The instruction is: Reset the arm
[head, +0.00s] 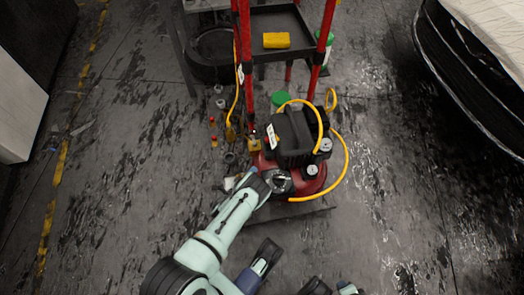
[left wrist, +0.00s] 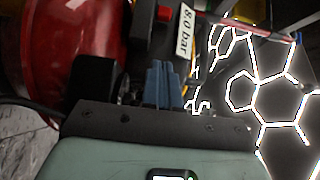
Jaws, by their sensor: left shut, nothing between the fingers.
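My left arm, pale green and dark grey, reaches up from the bottom of the head view. Its wrist and left gripper (head: 279,181) are low beside the red base of an air compressor (head: 309,186). The fingers are hard to make out there. In the left wrist view, the blue fingers of the left gripper (left wrist: 163,85) are together and hold nothing. The compressor's red tank (left wrist: 85,40) is close on the left of that view. A white "8.0 bar" label (left wrist: 185,30) is just beyond the fingertips. I cannot make out my right gripper.
A red-post cart (head: 327,30) with a black tray and a yellow block (head: 276,40) stands behind. A yellow hose (head: 345,160) loops right of the compressor. Small fittings (head: 220,103) lie left. A vehicle (head: 480,70) is at upper right. Floor is clear at left and lower right.

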